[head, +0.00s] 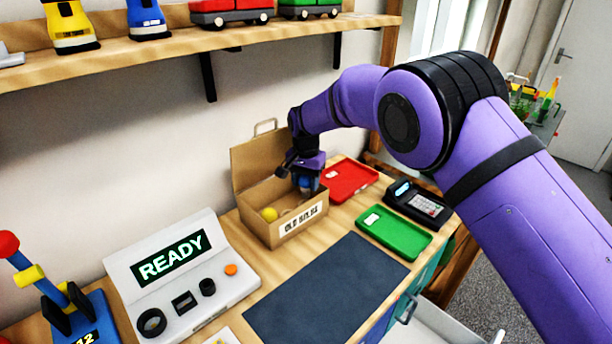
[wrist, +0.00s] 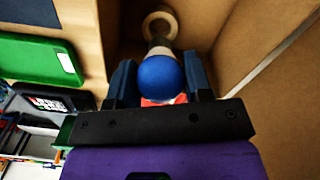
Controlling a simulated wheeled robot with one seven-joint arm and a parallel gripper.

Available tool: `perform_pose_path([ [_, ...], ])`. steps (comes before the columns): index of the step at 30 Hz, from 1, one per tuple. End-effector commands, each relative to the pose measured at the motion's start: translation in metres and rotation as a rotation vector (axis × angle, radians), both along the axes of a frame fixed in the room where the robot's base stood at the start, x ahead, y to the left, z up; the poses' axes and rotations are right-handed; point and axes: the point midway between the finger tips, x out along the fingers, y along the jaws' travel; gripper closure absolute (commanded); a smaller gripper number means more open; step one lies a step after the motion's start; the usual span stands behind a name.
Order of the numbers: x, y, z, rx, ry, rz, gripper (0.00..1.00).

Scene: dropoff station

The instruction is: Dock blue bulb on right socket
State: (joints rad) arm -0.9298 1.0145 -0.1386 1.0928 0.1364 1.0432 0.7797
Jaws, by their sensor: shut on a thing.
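My gripper (wrist: 160,80) reaches down into the open cardboard box labelled "OLD BULBS" (head: 298,220), at its right end. Its fingers are shut on the blue bulb (wrist: 160,78), one finger on each side. In the head view the blue bulb (head: 307,183) shows just under the gripper, partly hidden by it. A pale neck and a cream ring show beyond the bulb in the wrist view. The white console (head: 222,262) has a "READY" screen and three dark sockets in a row; the rightmost is a small round socket (head: 207,287).
A yellow ball-shaped bulb (head: 269,214) lies in the box's left part. A red tray (head: 351,180), a green tray (head: 394,234) and a black card terminal (head: 418,203) are right of the box. A dark mat (head: 328,290) lies clear in front. A shelf (head: 190,47) hangs above.

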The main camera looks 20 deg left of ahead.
Motion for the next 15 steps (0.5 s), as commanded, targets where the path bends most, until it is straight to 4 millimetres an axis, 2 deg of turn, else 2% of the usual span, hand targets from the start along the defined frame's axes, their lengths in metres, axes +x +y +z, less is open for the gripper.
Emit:
perform_pose_path([
  [7, 0.000, 0.000, -0.025, -0.001, 0.001, 0.000, 0.69],
  [15, 0.000, 0.000, -0.036, 0.000, -0.001, 0.000, 0.69],
])
